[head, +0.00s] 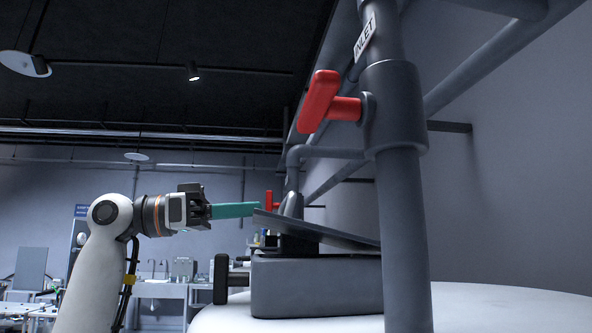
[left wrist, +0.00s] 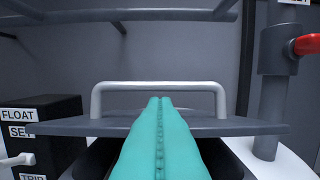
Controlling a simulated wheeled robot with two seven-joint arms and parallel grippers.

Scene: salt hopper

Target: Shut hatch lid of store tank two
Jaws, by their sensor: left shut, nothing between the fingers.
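The hatch lid (head: 330,233) is a flat dark grey plate, tilted partly open above a grey hatch box (head: 315,288), with its left edge higher. In the left wrist view the lid (left wrist: 95,128) shows nearly edge-on with a pale bar handle (left wrist: 160,86). My left gripper (head: 255,209) has teal fingers, shut and empty, with the tips at the lid's raised left edge. In the left wrist view the fingertips (left wrist: 160,99) overlap the lid and handle; I cannot tell whether they touch. No tank number is visible. My right gripper is not in view.
A grey inlet pipe (head: 402,230) with a red valve handle (head: 318,100) stands right of the lid. The white tank top (head: 490,305) lies below. A black box labelled FLOAT (left wrist: 60,125) stands left in the left wrist view. Pipes run along the wall behind.

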